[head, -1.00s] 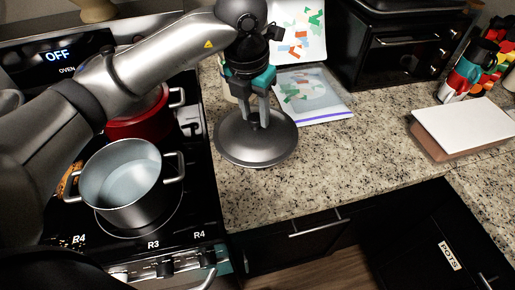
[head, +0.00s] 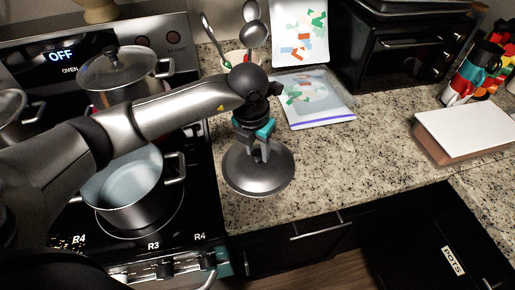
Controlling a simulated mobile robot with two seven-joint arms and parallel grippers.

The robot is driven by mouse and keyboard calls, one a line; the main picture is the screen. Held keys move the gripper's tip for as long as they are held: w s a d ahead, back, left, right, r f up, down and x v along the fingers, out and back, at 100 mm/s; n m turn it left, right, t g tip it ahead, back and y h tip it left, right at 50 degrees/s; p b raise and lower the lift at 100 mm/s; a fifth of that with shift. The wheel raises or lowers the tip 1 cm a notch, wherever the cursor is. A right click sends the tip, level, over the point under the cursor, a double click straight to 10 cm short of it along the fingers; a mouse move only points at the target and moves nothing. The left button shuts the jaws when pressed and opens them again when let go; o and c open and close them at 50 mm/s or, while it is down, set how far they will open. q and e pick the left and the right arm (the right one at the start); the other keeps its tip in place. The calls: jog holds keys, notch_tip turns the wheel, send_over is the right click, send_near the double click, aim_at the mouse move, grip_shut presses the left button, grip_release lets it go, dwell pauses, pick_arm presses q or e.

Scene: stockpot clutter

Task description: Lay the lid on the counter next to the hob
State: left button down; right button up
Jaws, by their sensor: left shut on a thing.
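The dark grey round lid (head: 258,175) is at the counter (head: 320,165) just right of the hob (head: 195,205), roughly level. I cannot tell whether its underside touches the counter. My left gripper (head: 260,151) points down over the lid's middle and is shut on its knob, which the fingers hide. An open steel pot (head: 124,190) stands on the front of the hob, partly behind my left arm. My right gripper is not in view.
A lidded pot (head: 122,70) and another pot (head: 12,105) stand at the hob's back. A utensil holder (head: 238,60), a plastic bag (head: 314,97), a black oven (head: 400,50) and a white-topped box (head: 468,130) are on the counter. Counter right of the lid is clear.

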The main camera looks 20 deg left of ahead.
aim_at(254, 166)
pick_arm(q)
jog(key=shift+f, duration=0.1)
jog(key=shift+c, duration=2.4)
grip_release()
notch_tip(254, 166, up, 12)
jog(key=s, duration=0.1)
jog(key=shift+s+a, duration=0.2)
jog(key=shift+s, duration=0.15)
